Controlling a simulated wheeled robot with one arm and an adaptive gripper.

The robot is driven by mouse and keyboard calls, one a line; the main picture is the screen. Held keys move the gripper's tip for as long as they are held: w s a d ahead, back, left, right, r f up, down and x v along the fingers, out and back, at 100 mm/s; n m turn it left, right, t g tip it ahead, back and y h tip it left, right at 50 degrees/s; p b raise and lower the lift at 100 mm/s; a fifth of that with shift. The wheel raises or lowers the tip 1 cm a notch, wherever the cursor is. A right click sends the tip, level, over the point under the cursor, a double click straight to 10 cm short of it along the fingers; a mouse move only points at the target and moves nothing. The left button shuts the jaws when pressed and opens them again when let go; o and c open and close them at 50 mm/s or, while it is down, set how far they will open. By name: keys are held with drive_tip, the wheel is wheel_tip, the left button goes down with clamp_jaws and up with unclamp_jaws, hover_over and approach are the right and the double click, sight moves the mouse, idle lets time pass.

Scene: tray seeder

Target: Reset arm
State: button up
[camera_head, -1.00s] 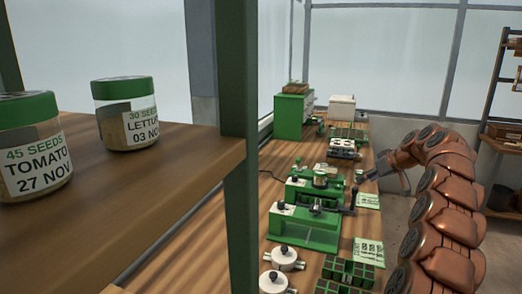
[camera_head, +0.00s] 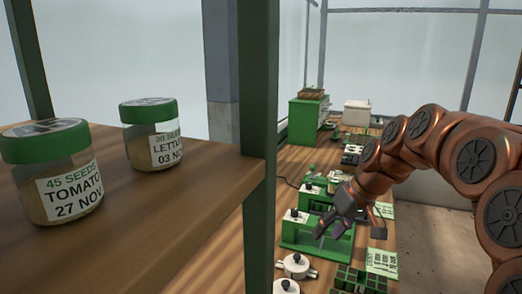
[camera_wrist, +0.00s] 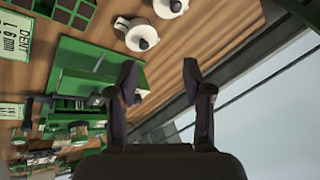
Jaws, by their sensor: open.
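My gripper (camera_head: 340,218) is in front of the green machine on the bench in the head view, with my copper arm reaching in from the right. In the wrist view my gripper (camera_wrist: 160,80) is open, its two dark fingers apart with nothing between them. Behind the fingers are the wooden bench (camera_wrist: 185,75) and the green machine (camera_wrist: 88,68). My gripper hides part of the green machine (camera_head: 300,235) in the head view.
A wooden shelf (camera_head: 150,245) with a tomato seed jar (camera_head: 55,170) and a lettuce seed jar (camera_head: 150,135) stands at the left. A green post (camera_head: 258,130) rises at its edge. White lidded pots (camera_head: 296,266) and a green seed tray (camera_head: 355,281) sit on the bench.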

drive_tip(key=s+f+m+g+h, duration=0.1)
drive_tip(key=s+f, duration=0.2)
drive_tip(key=s, duration=0.8)
drive_tip(key=s+d+f+m+g+h+p, duration=0.1)
drive_tip(key=s+f+h, duration=0.1)
drive_tip(key=s, duration=0.9)
drive_tip(key=s+d+f+m+g+h, duration=0.1)
drive_tip(key=s+f, duration=0.3)
drive_tip(key=s, duration=0.8)
drive_tip(key=shift+f+m+g+p, duration=0.3)
drive_tip(key=shift+f+g, duration=0.1)
drive_tip(key=shift+g, duration=0.1)
